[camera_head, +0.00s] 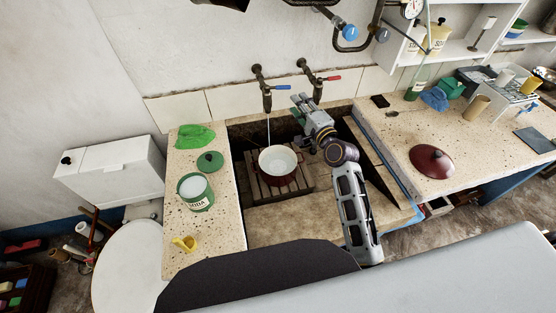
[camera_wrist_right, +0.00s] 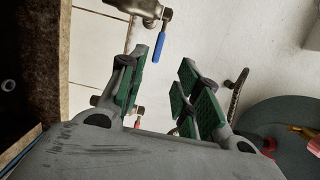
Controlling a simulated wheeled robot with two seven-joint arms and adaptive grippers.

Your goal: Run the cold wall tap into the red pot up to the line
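The red pot (camera_head: 278,178) stands upright on a wooden slatted rack (camera_head: 258,188) in the trough, under the cold tap. Its pale inside shows, but I cannot make out the line or the water level. The cold wall tap (camera_head: 267,100) has a blue lever (camera_head: 282,87); a thin pale stream runs from its spout toward the pot. My right gripper (camera_head: 298,104) is raised just right of this tap, apart from it. In the right wrist view its green-padded fingers (camera_wrist_right: 172,78) are apart and empty, with the blue lever (camera_wrist_right: 158,48) near the left fingertip. My left gripper is not in view.
The red-lever tap (camera_head: 317,88) is close behind my right gripper. A green tin (camera_head: 195,192), green lid (camera_head: 210,161), green cloth (camera_head: 195,136) and yellow item (camera_head: 185,243) lie on the left ledge. A dark red lid (camera_head: 430,160) lies on the right counter.

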